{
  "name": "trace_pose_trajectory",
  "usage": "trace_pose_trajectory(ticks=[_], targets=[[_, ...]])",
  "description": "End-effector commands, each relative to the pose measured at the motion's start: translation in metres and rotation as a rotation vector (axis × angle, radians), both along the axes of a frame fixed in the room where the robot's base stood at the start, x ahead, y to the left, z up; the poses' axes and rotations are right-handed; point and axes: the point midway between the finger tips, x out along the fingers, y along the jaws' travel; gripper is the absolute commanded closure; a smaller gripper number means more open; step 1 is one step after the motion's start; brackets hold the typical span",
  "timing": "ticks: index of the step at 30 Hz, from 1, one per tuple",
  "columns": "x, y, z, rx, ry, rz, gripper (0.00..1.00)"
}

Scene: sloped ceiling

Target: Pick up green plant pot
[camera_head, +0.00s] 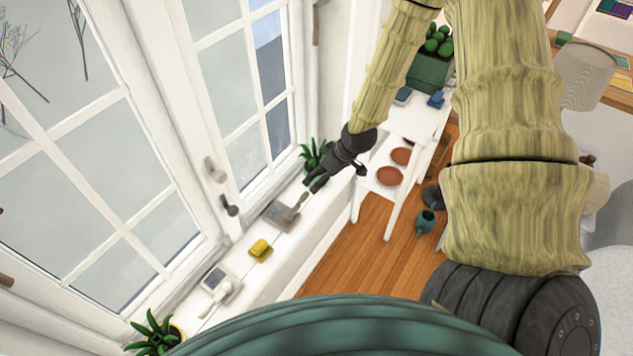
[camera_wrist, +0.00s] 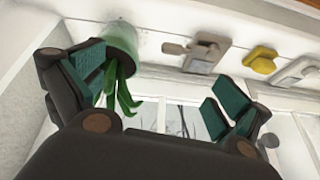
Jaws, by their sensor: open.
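A light green plant pot (camera_wrist: 122,38) with long green leaves is on the white window sill, at the upper left of the wrist view. In the head view its leaves (camera_head: 313,153) show beside the window, and my gripper hides most of the pot. My gripper (camera_head: 313,185) is over the sill, in front of the plant. In the wrist view my gripper (camera_wrist: 160,76) is open with nothing clearly between its fingers. The left finger overlaps the pot's edge and leaves; I cannot tell whether it touches them.
On the sill stand a grey tray with a trowel (camera_head: 281,215), a yellow object (camera_head: 260,249), a pale tray (camera_head: 217,288) and another potted plant (camera_head: 155,335). A white shelf (camera_head: 412,122) holds a dark green planter (camera_head: 429,74) and terracotta dishes. A green watering can (camera_head: 425,222) is on the floor.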

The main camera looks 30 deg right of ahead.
Motion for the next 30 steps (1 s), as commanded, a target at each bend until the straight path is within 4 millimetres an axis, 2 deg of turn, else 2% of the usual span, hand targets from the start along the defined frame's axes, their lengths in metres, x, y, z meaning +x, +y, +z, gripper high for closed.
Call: trace_pose_trajectory(ticks=[1, 3, 6, 10, 15, 30], targets=[[0.012, -0.014, -0.002, -0.003, -0.03, 0.013, 0.0], [0.024, -0.031, 0.004, -0.012, -0.059, 0.038, 0.0], [0.035, -0.049, 0.01, -0.027, -0.089, 0.067, 0.0], [0.042, -0.063, 0.016, -0.039, -0.11, 0.091, 0.0], [0.047, -0.068, 0.014, -0.046, -0.117, 0.101, 0.0], [0.067, -0.058, -0.024, -0.045, -0.115, 0.099, 0.0]])
